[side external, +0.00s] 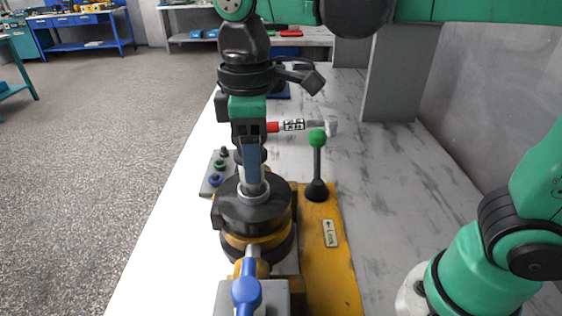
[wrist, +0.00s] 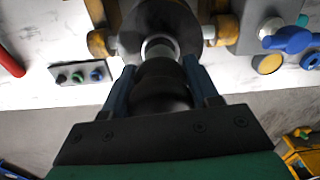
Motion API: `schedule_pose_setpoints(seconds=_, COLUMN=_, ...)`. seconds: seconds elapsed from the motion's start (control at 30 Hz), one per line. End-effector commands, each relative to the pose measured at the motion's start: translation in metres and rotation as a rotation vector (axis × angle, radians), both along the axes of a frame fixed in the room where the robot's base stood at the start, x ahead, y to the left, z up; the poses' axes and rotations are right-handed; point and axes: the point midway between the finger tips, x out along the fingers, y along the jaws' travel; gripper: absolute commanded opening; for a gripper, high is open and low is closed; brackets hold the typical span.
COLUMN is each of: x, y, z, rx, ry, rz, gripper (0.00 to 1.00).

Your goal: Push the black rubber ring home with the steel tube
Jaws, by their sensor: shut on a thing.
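My gripper (side external: 252,182) points straight down over the motor, its blue fingers shut on a black, round-bodied piece. In the wrist view my gripper (wrist: 158,66) has one finger on each side of this black piece (wrist: 160,88). A bright steel tube end (wrist: 158,48) shows beyond it, and bright steel (side external: 252,192) shows just below the fingers in the side view. The steel meets the middle of the black motor top (side external: 235,212); I cannot tell how deep it sits. The motor top also shows in the wrist view (wrist: 150,18). I cannot make out the black rubber ring.
The motor stands in a yellow fixture (side external: 335,275) with a green-knobbed lever (side external: 317,140) close at its right. A blue handle (side external: 246,290) is in front and a button box (side external: 214,177) at left.

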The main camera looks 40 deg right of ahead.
Motion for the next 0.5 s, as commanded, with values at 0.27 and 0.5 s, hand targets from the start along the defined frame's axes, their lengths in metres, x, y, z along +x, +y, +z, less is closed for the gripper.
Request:
schedule_pose_setpoints(seconds=0.27, x=0.000, y=0.000, z=0.016, rx=0.000, ry=0.000, rz=0.000, gripper=0.01)
schedule_pose_setpoints(seconds=0.5, x=0.000, y=0.000, z=0.029, rx=0.000, ry=0.000, rz=0.000, gripper=0.01)
